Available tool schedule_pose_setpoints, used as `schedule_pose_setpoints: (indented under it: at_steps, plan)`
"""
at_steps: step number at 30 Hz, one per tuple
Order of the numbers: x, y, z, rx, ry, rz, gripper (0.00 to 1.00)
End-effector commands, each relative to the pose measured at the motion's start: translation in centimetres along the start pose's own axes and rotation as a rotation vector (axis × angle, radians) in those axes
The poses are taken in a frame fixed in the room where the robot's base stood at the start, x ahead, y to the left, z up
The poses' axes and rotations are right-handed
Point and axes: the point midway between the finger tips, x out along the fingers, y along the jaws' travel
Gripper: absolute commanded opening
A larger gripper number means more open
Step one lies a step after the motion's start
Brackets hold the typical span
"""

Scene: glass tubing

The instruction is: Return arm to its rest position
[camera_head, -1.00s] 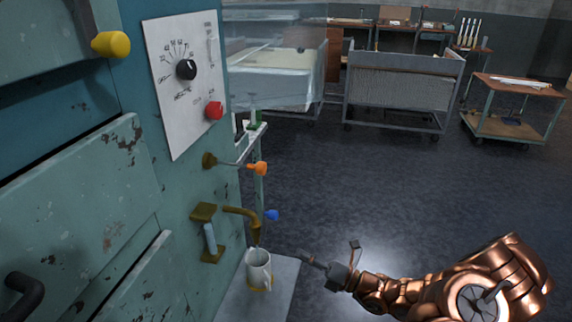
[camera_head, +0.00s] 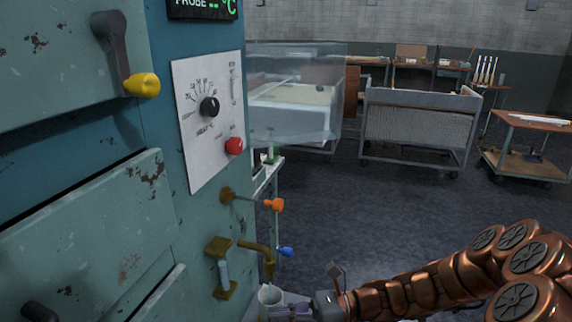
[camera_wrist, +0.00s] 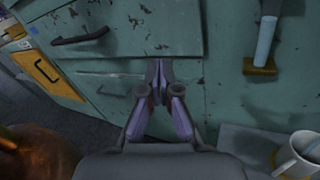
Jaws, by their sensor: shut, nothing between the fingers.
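My copper arm comes in from the lower right in the head view. My gripper (camera_head: 290,311) is low in that picture, beside the white mug (camera_head: 270,296), whose lower part is cut off or hidden. In the wrist view my gripper (camera_wrist: 160,80) has its fingertips together with nothing between them, in front of the teal cabinet front (camera_wrist: 190,25). The mug (camera_wrist: 299,155) stands on a grey shelf at the lower right of the wrist view, apart from the fingers.
The teal machine (camera_head: 75,235) fills the left side, with a yellow-knobbed handle (camera_head: 142,85), a dial panel (camera_head: 208,120) and a brass spout (camera_head: 262,254) sticking out. A grey cart (camera_head: 418,130) and a brown-topped cart (camera_head: 535,123) stand farther back. Open dark floor (camera_head: 390,215) lies between.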

Motion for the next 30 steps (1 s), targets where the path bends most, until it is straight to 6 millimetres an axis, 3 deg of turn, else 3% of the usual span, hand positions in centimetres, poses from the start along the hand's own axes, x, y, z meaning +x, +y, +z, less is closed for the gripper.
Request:
schedule_pose_setpoints:
  at_steps: [7,14,23,30]
  plan:
    - [1.3,6.2,-0.2,-0.268,0.204,0.18,0.0]
    - [0.7,11.2,-1.5,-0.496,0.389,0.348,0.0]
    - [-2.5,16.1,-3.5,-0.758,0.633,0.569,0.0]
    - [-6.4,19.1,-4.7,-0.93,0.826,0.747,0.0]
